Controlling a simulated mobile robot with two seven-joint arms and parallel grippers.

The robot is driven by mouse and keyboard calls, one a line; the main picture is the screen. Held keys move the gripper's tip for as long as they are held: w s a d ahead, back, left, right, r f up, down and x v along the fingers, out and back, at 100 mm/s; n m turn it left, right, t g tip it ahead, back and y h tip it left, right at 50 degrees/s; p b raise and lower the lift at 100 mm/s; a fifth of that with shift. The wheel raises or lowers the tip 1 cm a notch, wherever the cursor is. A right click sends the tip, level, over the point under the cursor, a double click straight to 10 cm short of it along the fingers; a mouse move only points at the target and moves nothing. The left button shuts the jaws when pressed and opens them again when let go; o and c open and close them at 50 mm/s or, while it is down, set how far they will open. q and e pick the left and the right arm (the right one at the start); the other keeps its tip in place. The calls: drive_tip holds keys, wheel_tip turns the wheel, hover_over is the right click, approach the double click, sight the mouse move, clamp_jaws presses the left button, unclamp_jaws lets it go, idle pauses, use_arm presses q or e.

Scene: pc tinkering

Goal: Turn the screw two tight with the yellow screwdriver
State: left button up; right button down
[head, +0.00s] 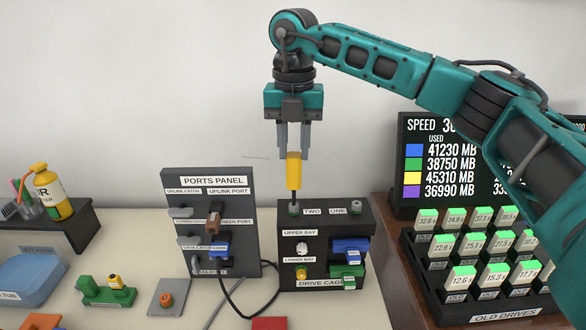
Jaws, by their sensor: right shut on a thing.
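My right gripper (294,137) comes in from the right and points down, shut on the yellow handle of the yellow screwdriver (293,171). The screwdriver stands upright, its dark shaft pointing down. Its tip is at the screw two (294,209) on top of the black drive cage (327,215), left of the label "TWO". From this view I cannot tell how firmly the tip sits in the screw. The screw one (356,208) is at the right end of the cage top. My left gripper is not in view.
The grey ports panel (190,190) stands just left of the cage, with cables in front. A rack of old drives (470,306) and a speed screen (411,200) are at the right. A shelf with a yellow bottle (52,193) is at the left.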

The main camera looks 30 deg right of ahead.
drive_tip(key=shift+m, duration=0.6)
drive_tip(key=c, duration=1)
unclamp_jaws()
drive_tip(key=shift+r, duration=0.3)
wheel_tip(320, 180, up, 5)
drive_tip(key=shift+f+p, duration=0.15)
drive_tip(key=shift+p, duration=0.4)
drive_tip(key=shift+r, duration=0.35)
wheel_tip(320, 180, up, 13)
drive_tip(key=shift+f, duration=0.1)
